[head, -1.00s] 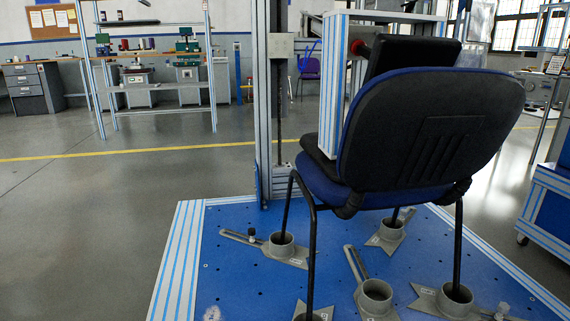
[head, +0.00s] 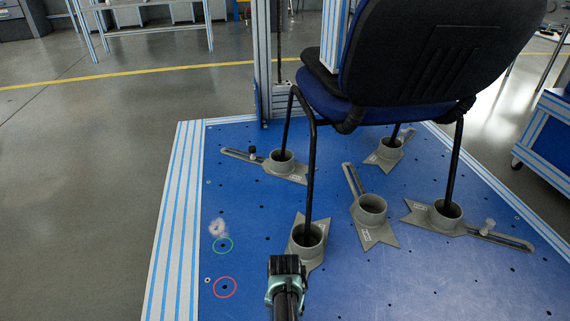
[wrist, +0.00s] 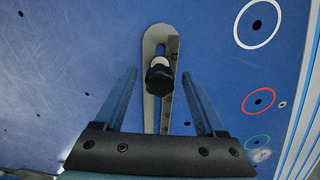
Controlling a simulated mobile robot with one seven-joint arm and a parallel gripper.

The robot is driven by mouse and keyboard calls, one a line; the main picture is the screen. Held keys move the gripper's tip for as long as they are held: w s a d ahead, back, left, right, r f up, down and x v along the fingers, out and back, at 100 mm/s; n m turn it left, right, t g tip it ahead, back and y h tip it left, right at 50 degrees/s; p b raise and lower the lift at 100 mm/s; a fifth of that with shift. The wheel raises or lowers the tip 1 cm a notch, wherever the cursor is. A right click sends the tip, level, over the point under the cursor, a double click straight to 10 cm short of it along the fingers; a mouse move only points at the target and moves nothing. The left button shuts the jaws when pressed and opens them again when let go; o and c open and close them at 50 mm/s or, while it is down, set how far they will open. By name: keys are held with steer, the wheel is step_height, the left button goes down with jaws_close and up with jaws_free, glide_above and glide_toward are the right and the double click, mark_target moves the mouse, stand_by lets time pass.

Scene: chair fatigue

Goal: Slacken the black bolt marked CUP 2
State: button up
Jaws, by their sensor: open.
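In the wrist view a bolt with a black knob head (wrist: 159,78) and a pale collar stands in the slot of a grey slotted plate (wrist: 149,104). My gripper (wrist: 159,72) is open, with one blue finger on each side of the bolt and gaps to both. I cannot tell how far the fingertips are above the plate. In the head view my gripper (head: 286,268) is at the near grey cup (head: 308,238) and hides the bolt and slot there. Another black bolt (head: 252,150) stands on the far left plate. I cannot read CUP 2 on any label.
The chair (head: 400,60) stands on the blue base (head: 380,275), its legs in or over grey cups. An unoccupied cup (head: 371,208) stands mid-base. A pale bolt (head: 488,226) is at right. Red (head: 225,287) and green (head: 222,245) rings mark the left side.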

steer(key=shift+m, duration=0.3)
steer(key=m, duration=0.3)
steer(key=shift+m, duration=0.3)
steer(key=m, duration=0.4)
steer(key=c, duration=0.7)
steer(key=shift+n, duration=0.6)
steer(key=shift+c, duration=0.2)
